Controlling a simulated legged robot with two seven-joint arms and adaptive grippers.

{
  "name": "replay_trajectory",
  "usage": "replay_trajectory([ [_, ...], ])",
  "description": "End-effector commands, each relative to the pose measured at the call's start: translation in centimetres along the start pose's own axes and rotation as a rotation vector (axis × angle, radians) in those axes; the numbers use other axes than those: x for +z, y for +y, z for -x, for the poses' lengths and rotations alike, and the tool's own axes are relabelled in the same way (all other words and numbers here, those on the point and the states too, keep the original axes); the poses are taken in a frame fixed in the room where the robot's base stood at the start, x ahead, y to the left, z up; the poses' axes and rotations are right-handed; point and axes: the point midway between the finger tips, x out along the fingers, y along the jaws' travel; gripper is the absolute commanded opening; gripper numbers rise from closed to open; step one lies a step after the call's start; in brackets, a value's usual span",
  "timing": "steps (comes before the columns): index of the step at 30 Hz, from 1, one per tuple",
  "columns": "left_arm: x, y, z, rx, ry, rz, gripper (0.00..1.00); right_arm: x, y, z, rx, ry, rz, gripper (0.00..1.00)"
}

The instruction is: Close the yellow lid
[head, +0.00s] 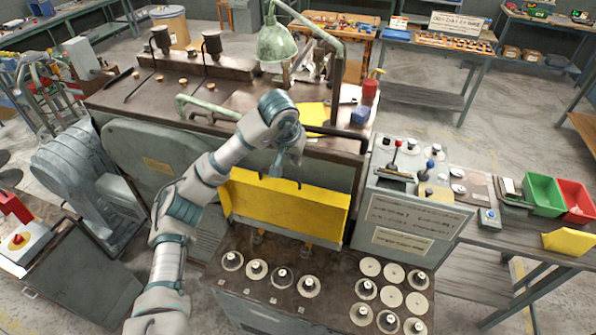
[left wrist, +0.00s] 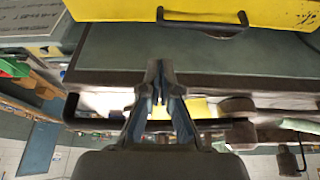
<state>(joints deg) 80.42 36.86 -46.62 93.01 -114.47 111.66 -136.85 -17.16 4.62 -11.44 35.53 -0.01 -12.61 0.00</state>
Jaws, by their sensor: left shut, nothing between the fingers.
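The yellow lid (head: 285,208) is a long panel at the middle of the machine, standing steeply tilted between the grey housing and the row of knobs. A dark handle shows along its upper edge, partly behind my gripper. My left gripper (head: 288,168) is above the lid's upper edge, shut and empty. In the left wrist view the yellow lid (left wrist: 120,9) and its dark handle (left wrist: 203,28) are at the top edge. My left gripper (left wrist: 158,82) shows there with its fingertips together, apart from the handle. My right gripper is not in view.
A control box (head: 410,205) with levers stands right of the lid. A dark rail (head: 335,132) runs along the machine's top edge behind my gripper. A green lamp (head: 275,43) stands farther back. Green (head: 543,193) and red (head: 573,200) bins are at the right.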

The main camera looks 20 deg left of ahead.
Motion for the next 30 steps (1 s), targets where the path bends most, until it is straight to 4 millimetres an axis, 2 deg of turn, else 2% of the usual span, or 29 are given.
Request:
replay_trajectory([
  [2, -0.1, -0.8, 0.0, -0.031, -0.005, -0.005, 0.00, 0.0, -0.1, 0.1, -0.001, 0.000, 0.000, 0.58],
  [5, -0.1, -0.8, -1.0, -0.035, -0.009, -0.007, 0.00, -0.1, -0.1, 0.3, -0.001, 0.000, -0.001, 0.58],
  [12, 0.0, -0.8, -5.3, -0.030, -0.010, -0.007, 0.00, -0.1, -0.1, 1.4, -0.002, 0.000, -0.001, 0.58],
  [18, 0.0, -0.9, -8.3, -0.028, -0.008, -0.007, 0.00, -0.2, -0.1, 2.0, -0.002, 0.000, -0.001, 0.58],
  [24, 0.0, -1.0, -9.5, -0.028, -0.005, -0.006, 0.00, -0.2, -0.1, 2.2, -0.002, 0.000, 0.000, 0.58],
  [30, 0.0, -1.0, -9.7, -0.028, -0.004, -0.007, 0.00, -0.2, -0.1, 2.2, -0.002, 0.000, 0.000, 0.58],
])
